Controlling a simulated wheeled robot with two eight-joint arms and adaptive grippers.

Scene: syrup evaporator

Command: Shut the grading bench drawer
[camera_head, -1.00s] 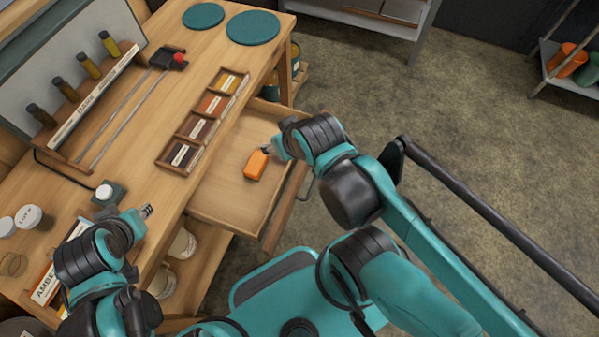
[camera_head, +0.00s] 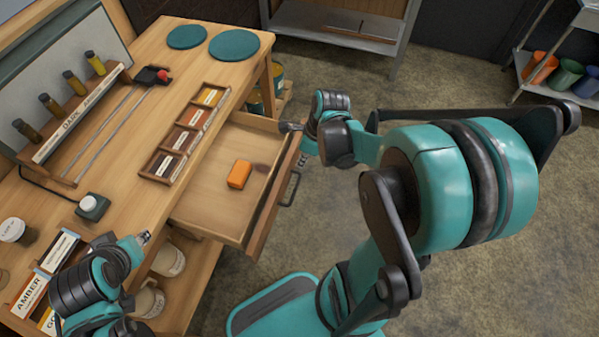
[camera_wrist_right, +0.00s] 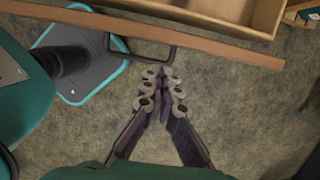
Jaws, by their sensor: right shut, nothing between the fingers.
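The grading bench drawer (camera_head: 222,208) stands pulled out from the bench (camera_head: 128,137), with an orange block (camera_head: 239,174) lying inside. Its front carries a dark bar handle (camera_head: 290,189), which also shows in the right wrist view (camera_wrist_right: 143,55). My right gripper (camera_head: 284,127) is shut and empty, near the drawer's far front corner in the head view. In the right wrist view the shut fingertips (camera_wrist_right: 163,75) are below the drawer front (camera_wrist_right: 180,39), close to the handle. My left gripper (camera_head: 144,237) is over the near side of the bench; its fingers are too small to judge.
The bench top holds a sample tray (camera_head: 184,132), two teal discs (camera_head: 234,46), a vial rack (camera_head: 72,125) and a small device with a white knob (camera_head: 93,206). Metal shelves (camera_head: 340,22) stand behind. The floor right of the drawer is clear.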

